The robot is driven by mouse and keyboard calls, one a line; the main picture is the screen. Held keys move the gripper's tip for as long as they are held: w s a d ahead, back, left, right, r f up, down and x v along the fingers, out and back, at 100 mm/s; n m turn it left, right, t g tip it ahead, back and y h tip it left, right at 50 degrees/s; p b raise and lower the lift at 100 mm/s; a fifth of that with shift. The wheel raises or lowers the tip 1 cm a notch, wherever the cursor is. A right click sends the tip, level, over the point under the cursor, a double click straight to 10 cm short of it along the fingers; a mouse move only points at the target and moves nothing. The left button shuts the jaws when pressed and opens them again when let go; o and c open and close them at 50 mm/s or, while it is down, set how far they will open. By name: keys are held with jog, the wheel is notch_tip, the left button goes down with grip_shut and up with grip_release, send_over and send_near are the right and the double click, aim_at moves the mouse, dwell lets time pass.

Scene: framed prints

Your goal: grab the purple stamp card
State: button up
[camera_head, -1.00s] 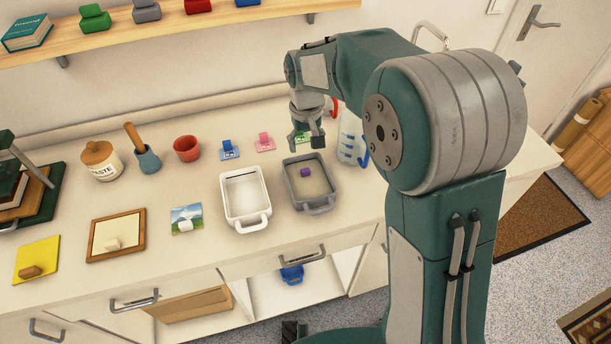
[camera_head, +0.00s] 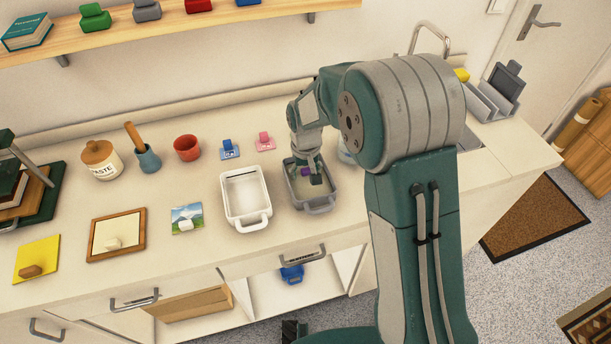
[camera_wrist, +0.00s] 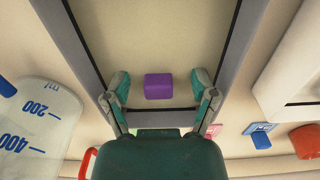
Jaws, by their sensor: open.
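The purple stamp card shows as a small purple block (camera_wrist: 158,87) in the wrist view, lying on the pale floor of the grey tray (camera_wrist: 236,50). In the head view the purple piece (camera_head: 306,172) is partly hidden by my gripper (camera_head: 312,176), which is over the grey tray (camera_head: 318,206). In the wrist view my gripper (camera_wrist: 160,88) is open, with one finger on each side of the purple block and a gap on both sides. I cannot tell how high the fingertips are above the tray floor.
A white tray (camera_head: 246,199) stands just left of the grey one. Blue (camera_head: 229,149) and pink (camera_head: 265,141) cards stand behind. A measuring jug (camera_wrist: 38,118) is close beside the tray in the wrist view. The tray walls surround my gripper.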

jog(key=c, duration=0.9)
